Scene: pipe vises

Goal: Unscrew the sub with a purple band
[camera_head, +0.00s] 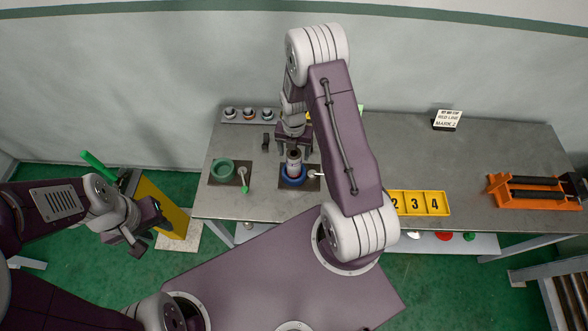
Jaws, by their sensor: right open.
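A small upright sub (294,161) stands in a blue ring vise (291,182) on the grey table. Its body looks pale with dark and reddish marks; I cannot make out a purple band. My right gripper (294,143) is open, pointing down at the sub's upper end; I cannot tell whether it touches it. A green ring vise (222,167) to the left looks empty. My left gripper (146,240) hangs off the table's left end, away from both vises; its jaw opening is unclear.
Several short subs (249,114) stand on a rack at the back left. A yellow numbered tray (421,203) is partly behind my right arm. An orange tool stand (536,191) is at the right, a sign (447,119) at the back. The table between them is clear.

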